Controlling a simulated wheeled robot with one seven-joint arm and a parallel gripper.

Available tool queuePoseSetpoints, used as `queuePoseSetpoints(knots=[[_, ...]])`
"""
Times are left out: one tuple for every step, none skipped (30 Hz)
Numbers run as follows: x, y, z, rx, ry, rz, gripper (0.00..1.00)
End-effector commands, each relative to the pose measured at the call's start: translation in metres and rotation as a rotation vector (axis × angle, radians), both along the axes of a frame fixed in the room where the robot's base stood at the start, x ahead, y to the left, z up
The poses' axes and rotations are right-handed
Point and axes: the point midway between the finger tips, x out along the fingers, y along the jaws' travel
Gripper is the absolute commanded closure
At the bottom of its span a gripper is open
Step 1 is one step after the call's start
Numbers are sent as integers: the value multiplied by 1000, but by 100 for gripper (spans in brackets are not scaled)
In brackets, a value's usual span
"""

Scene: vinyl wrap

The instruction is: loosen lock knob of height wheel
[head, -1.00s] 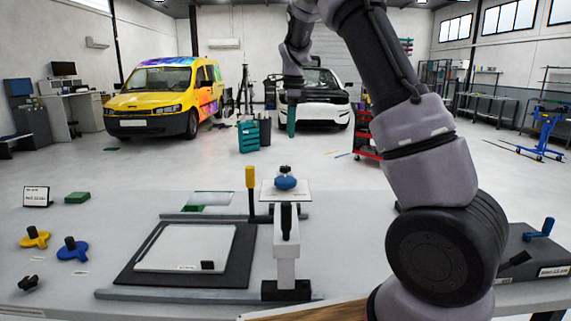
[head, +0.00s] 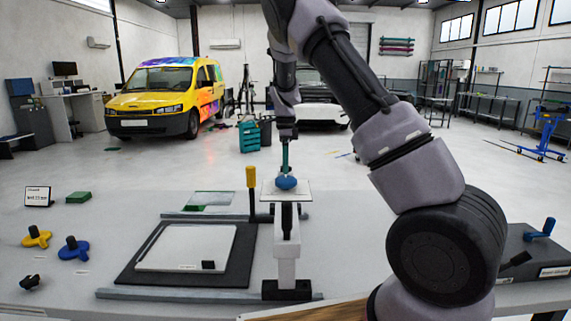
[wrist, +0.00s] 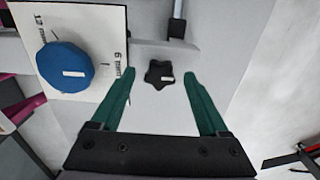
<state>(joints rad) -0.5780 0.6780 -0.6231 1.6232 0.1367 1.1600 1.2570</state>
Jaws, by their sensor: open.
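The height wheel is a round blue knob (head: 286,183) on a white scale plate (head: 303,188), on a grey post at the table's middle. In the wrist view the blue wheel (wrist: 64,67) lies at upper left on the marked plate (wrist: 108,20). The lock knob, a small black star-shaped knob (wrist: 159,74), sits on a grey surface right of the wheel. In the head view my gripper (head: 286,168) points down just above the wheel, and the lock knob is hidden.
A yellow-handled lever (head: 251,178) stands close left of the post. A white panel on a black mat (head: 125,279) lies further left. Yellow (head: 37,237) and blue (head: 73,249) knobbed parts lie at far left. A grey block with a blue handle (head: 541,229) is at right.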

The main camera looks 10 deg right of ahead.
Motion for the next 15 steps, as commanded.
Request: queuePoseSetpoints(knots=[[0, 0, -2, 0, 0, 0, 22], [0, 0, -2, 0, 0, 0, 22], [0, 0, -2, 0, 0, 0, 22], [0, 0, -2, 0, 0, 0, 22], [0, 0, -2, 0, 0, 0, 22], [0, 0, -2, 0, 0, 0, 22], [0, 0, -2, 0, 0, 0, 22], [0, 0, -2, 0, 0, 0, 22], [0, 0, -2, 0, 0, 0, 30], [0, 0, -2, 0, 0, 0, 41], [0, 0, -2, 0, 0, 0, 53], [0, 0, -2, 0, 0, 0, 68], [0, 0, -2, 0, 0, 0, 79], [0, 0, -2, 0, 0, 0, 91], [0, 0, -2, 0, 0, 0, 100]])
